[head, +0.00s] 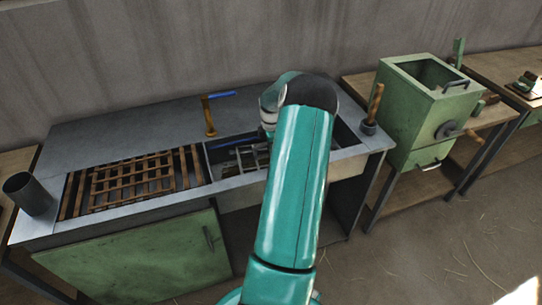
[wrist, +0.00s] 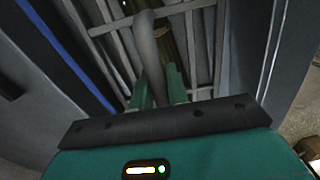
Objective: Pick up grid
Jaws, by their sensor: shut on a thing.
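A grey metal grid of thin bars (wrist: 200,50) fills the upper part of the wrist view. In the head view it shows partly in the open bay of the bench (head: 245,160), with my arm covering the rest. My gripper (wrist: 158,82) has its green fingers shut around a thick, curved grey bar (wrist: 150,45) that looks like the grid's handle. The exact contact is partly hidden between the fingers. In the head view my fingertips are hidden behind my own arm.
A rusty lattice (head: 135,182) lies in the bench top at left, beside a dark metal cup (head: 28,193). Wooden-handled tools (head: 209,116) (head: 374,106) stand behind and right of the bay. A green hopper box (head: 425,105) stands on the right table. Floor at right is mostly clear.

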